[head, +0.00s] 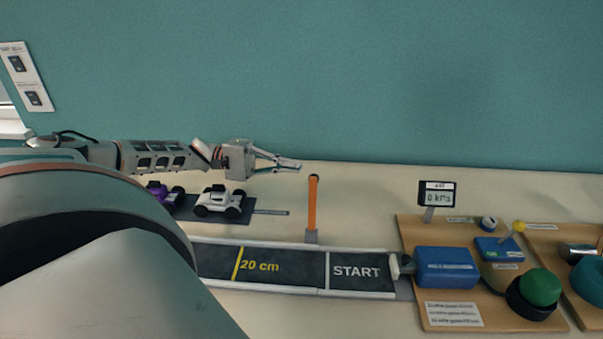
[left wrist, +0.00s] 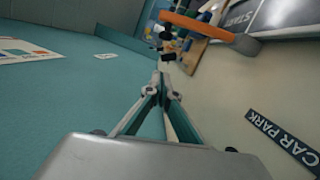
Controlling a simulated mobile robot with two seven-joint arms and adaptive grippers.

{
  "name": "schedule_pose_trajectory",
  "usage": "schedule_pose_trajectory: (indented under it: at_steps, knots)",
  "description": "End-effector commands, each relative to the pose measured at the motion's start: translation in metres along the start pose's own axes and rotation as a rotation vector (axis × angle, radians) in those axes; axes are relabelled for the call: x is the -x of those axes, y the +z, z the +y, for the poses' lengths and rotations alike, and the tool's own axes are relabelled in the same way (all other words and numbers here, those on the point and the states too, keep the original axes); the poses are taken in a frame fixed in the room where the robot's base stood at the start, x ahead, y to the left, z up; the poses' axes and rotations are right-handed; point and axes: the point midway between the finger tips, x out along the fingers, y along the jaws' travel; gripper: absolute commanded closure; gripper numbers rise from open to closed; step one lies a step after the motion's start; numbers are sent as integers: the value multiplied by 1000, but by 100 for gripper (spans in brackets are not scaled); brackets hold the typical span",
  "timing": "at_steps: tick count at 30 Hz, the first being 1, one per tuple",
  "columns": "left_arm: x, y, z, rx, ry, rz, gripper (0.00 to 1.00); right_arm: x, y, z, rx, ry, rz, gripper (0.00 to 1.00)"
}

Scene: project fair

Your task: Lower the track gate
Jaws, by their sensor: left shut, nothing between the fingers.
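The track gate is an orange bar (head: 312,205) standing upright on a small grey base at the far side of the track (head: 300,262). My left gripper (head: 299,164) is shut and empty. It is above the table's far edge, just left of the bar's top in the head view, and appears apart from it. The left wrist view shows the shut fingers (left wrist: 165,72) pointing ahead, with the orange bar (left wrist: 210,26) above and to the right of them. My right gripper is not in view.
A white toy car (head: 219,201) and a purple one (head: 163,192) stand on a dark mat left of the gate. Right of the track, a wooden board (head: 408,235) carries a blue box, a green button and a small display (head: 438,195). A teal wall stands close behind.

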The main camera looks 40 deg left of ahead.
Motion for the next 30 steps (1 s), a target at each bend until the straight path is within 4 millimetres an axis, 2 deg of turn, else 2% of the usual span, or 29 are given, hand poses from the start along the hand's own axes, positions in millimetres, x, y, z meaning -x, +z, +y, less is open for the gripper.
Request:
schedule_pose_trajectory:
  at_steps: [6,19,30]
  knots:
    - [-33,0,2,-3,4,-1,100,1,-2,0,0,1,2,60]
    - [-38,33,2,0,-1,1,100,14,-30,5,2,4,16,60]
    - [-39,39,0,0,0,1,100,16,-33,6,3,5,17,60]
